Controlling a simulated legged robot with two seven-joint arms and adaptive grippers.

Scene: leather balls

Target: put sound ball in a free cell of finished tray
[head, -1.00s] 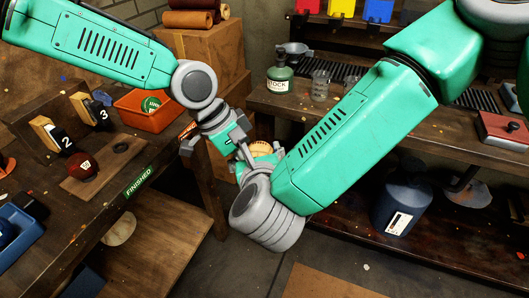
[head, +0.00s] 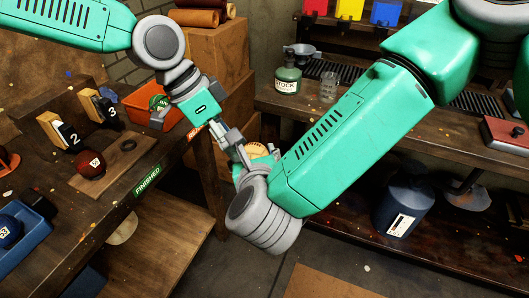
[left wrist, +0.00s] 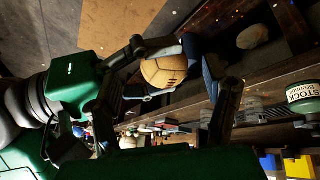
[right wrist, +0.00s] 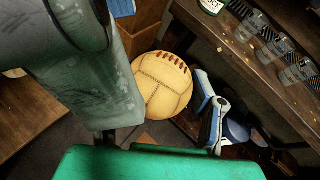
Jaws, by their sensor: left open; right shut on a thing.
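A tan laced ball (head: 257,150) is in my right gripper (head: 252,160), above the gap between the benches. It shows clearly in the left wrist view (left wrist: 163,70) and the right wrist view (right wrist: 162,88). My right gripper is shut on it. My left gripper (head: 231,143) is open and close beside the ball in the head view; I cannot tell whether it touches it. The finished tray (head: 110,163) is a brown board on the left bench, by a green FINISHED label (head: 147,181). A dark red ball (head: 91,165) sits in its near cell; the far cell (head: 128,145) is empty.
Stands numbered 2 (head: 62,132) and 3 (head: 101,107) are behind the tray. An orange bin (head: 143,114) is at the bench's far end, a blue tray (head: 35,222) at its near left. A STOCK bottle (head: 287,80) stands on the right bench.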

